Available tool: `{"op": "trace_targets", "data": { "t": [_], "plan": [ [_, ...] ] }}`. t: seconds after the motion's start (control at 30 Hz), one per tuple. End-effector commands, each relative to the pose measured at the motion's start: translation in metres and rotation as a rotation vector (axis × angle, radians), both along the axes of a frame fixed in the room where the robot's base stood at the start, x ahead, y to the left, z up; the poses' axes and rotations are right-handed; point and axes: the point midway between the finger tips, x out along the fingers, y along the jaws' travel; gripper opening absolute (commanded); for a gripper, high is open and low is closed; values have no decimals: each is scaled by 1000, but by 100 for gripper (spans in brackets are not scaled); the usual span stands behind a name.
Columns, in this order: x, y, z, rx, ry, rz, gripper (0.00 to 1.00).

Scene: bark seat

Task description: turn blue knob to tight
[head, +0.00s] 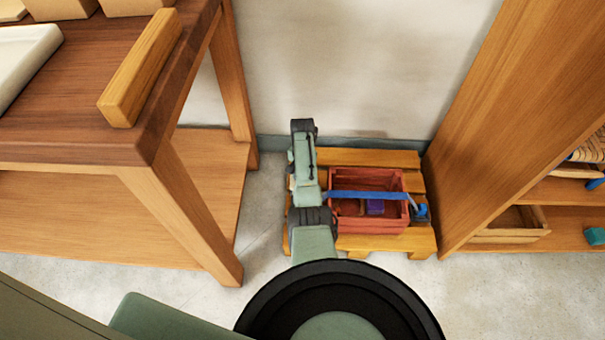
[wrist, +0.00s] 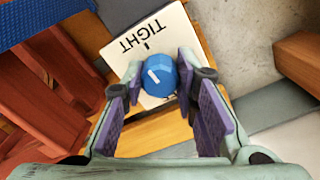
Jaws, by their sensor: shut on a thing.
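The blue knob (wrist: 161,77) sits in front of a white card (wrist: 180,38) marked TIGHT, which reads upside down in the wrist view. A short white line on the knob's face slants to the upper left. A small black tick on the card, beside the word, lies above the knob. My gripper (wrist: 161,80) is shut on the knob, with a purple-padded finger on each side of it. In the head view my arm reaches down at the left of the red crate, and the knob and fingertips are hidden.
The red crate (head: 367,226) stands on a wooden pallet (head: 400,158), with a blue strap (head: 365,195) across its top. A wooden table (head: 180,215) is at the left and a wooden shelf unit (head: 500,130) at the right. Bare floor (head: 500,280) shows in front of the shelf.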

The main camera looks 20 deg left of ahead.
Motion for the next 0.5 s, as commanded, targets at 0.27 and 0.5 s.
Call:
{"op": "trace_targets", "data": {
  "t": [0.27, 0.5],
  "plan": [
    [-2, 0, -1, -2, 6, -85, 0],
    [-2, 0, -1, -3, 6, -100, 0]
  ]
}}
